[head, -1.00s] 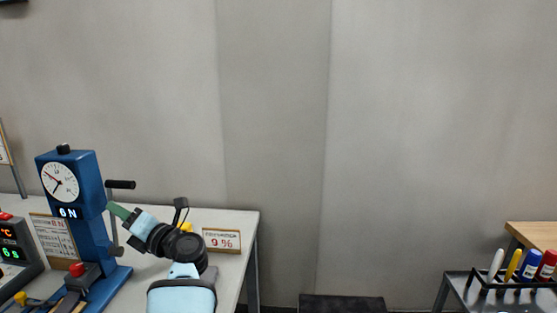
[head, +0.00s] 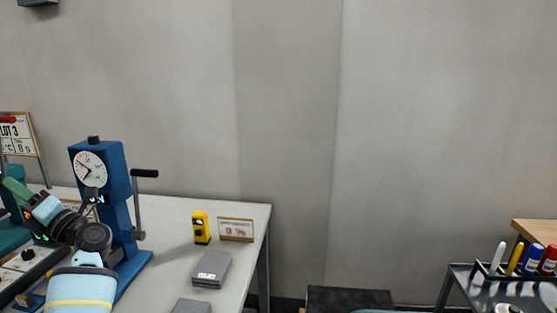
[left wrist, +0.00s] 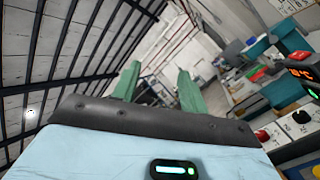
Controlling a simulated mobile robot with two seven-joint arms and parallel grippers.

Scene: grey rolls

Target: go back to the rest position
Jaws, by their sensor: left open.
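My left gripper (head: 14,190) has green fingers and is raised at the left edge of the head view, left of the blue press and in front of the bench things there. Its dark wrist joint and pale blue forearm cover part of the press's lower body. In the left wrist view the two green fingers (left wrist: 158,88) stand apart with nothing held between them. My right gripper is in neither view.
The blue press (head: 118,195) with dial and lever stands on the pale bench (head: 180,215). A yellow device (head: 201,228), a small sign (head: 236,229) and grey blocks (head: 211,269) are to its right. A marker rack (head: 515,275) is at far right. The wall between is bare.

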